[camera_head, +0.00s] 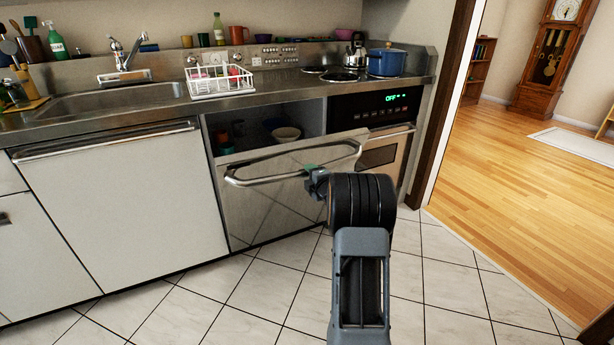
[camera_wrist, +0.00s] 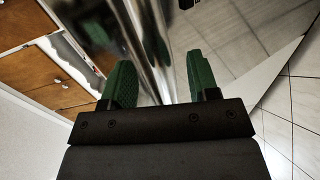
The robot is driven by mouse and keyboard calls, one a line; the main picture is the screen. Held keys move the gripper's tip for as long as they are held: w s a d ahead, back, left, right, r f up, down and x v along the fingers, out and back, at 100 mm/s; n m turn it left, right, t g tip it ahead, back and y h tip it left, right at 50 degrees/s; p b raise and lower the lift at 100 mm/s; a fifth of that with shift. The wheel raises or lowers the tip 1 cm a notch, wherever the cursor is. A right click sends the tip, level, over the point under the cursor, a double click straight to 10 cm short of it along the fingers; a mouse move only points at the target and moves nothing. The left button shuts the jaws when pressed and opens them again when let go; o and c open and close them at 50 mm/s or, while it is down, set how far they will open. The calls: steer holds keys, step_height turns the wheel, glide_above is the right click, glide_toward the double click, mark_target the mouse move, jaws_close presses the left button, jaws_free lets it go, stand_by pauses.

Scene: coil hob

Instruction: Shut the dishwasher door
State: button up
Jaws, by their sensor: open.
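The dishwasher door (camera_head: 265,212) is a shiny metal panel below the counter. It is tilted partly open, its top edge leaning out. A dark opening (camera_head: 253,122) shows above it. A curved metal bar handle (camera_head: 262,181) runs along the door's upper part. My gripper (camera_head: 311,170) is at the handle's right half, partly hidden by my wrist. In the wrist view my gripper (camera_wrist: 161,80) has its two green fingers apart. A shiny metal surface (camera_wrist: 150,45) lies beyond and between them; I cannot tell whether they touch it.
A bowl (camera_head: 286,133) shows inside the opening. An oven (camera_head: 380,152) with a green display stands to the right, white cabinet panels (camera_head: 125,200) to the left. A white dish rack (camera_head: 220,82) and a blue pot (camera_head: 386,62) are on the counter. The tiled floor (camera_head: 275,290) is clear.

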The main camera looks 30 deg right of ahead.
steer(key=shift+w+d+f, duration=0.15)
steer(key=shift+w, duration=1.2)
steer(key=shift+c, duration=0.2)
jaws_close()
